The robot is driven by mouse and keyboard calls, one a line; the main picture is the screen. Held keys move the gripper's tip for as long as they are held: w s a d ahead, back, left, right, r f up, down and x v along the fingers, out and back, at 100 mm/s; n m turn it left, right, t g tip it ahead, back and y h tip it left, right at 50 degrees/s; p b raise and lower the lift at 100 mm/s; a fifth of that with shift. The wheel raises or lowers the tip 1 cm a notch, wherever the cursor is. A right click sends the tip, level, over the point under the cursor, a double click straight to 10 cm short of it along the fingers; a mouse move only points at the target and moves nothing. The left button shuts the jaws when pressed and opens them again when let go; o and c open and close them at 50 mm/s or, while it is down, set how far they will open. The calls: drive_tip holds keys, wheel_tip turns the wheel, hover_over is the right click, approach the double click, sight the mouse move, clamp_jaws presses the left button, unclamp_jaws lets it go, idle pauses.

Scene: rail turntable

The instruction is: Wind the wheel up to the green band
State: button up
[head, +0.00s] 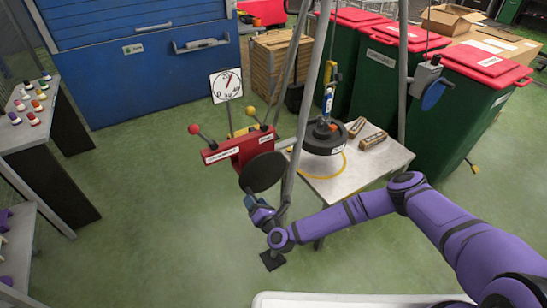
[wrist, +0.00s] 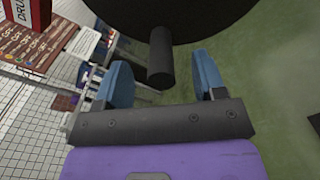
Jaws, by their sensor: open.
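The wheel (head: 263,172) is a dark disc on the front of a red box (head: 222,153). In the wrist view the wheel (wrist: 205,15) fills the top, and its dark handle (wrist: 160,58) sticks out toward me. My gripper (head: 257,205) is at the wheel's lower edge. In the wrist view my gripper (wrist: 163,90) is open, with one blue finger on each side of the handle and visible gaps. A white dial (head: 226,85) with a dark-marked face and a reddish needle stands behind the box; I cannot make out a green band.
A metal post (head: 305,110) rises close to the wheel's right. A table (head: 385,165) behind it bears a black round weight (head: 324,139) and two small wooden blocks. Red-lidded green bins (head: 455,110) stand at the right.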

drive_tip(key=v, duration=0.6)
idle(0.5)
idle(0.3)
